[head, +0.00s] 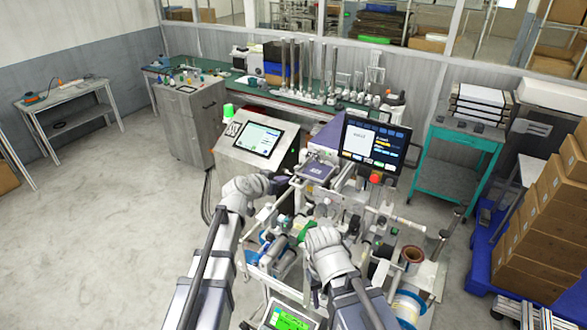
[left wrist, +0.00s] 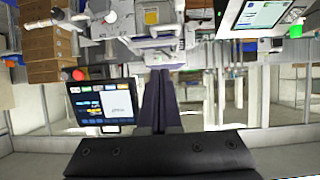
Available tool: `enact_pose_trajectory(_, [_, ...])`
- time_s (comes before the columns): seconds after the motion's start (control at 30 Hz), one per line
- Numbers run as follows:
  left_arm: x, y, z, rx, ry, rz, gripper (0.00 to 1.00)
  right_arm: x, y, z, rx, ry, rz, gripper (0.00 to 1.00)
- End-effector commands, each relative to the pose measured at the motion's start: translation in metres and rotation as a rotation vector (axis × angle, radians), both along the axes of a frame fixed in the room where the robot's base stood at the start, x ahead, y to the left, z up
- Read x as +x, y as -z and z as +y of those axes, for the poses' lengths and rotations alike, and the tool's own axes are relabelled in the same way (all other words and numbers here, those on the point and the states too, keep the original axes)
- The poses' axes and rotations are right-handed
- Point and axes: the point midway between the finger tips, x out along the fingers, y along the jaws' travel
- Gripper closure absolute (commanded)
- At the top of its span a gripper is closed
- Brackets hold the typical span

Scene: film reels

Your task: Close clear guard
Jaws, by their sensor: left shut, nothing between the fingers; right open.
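The labelling machine (head: 345,205) stands in the middle of the head view, with rollers, posts and a purple-grey box (head: 319,168) on top. I cannot make out the outline of the clear guard against the machine. My left gripper (head: 281,184) is shut and empty, at the machine's left side, left of the purple-grey box. In the left wrist view its two dark fingers (left wrist: 162,75) lie together, pointing at the machine. My right gripper (head: 308,233) is open, low over the front rollers, near a green part; its fingertips are mostly hidden by its hand.
A dark monitor (head: 374,143) rises at the machine's back right; it also shows in the left wrist view (left wrist: 102,105). A tilted touch panel (head: 257,139) stands behind left. Stacked boxes (head: 545,225) fill the right. The floor at left is clear.

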Motion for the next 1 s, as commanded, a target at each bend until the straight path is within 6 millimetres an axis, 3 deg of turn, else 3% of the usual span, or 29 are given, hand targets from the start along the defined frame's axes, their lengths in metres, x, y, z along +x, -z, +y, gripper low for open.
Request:
enact_pose_trajectory(0.03, [0.005,-0.009,0.005,-0.003,-0.01,-0.016,1.0,0.0,-0.006,0.0,0.0,0.001,0.0,0.49])
enact_pose_trajectory(0.17, [0.009,-0.012,0.009,-0.005,-0.02,-0.034,1.0,0.0,-0.006,0.0,0.0,0.001,0.0,0.49])
enact_pose_trajectory(0.37, [0.012,-0.008,0.006,-0.005,-0.018,-0.032,1.0,0.0,-0.002,0.0,0.0,0.0,0.0,0.49])
enact_pose_trajectory(0.57, [0.027,0.001,-0.002,-0.005,-0.016,-0.032,1.0,0.0,0.007,0.0,-0.001,-0.005,0.0,0.49])
enact_pose_trajectory(1.0, [0.096,0.039,-0.038,-0.004,-0.016,-0.031,1.0,0.001,0.045,-0.001,-0.001,-0.027,0.0,0.49])
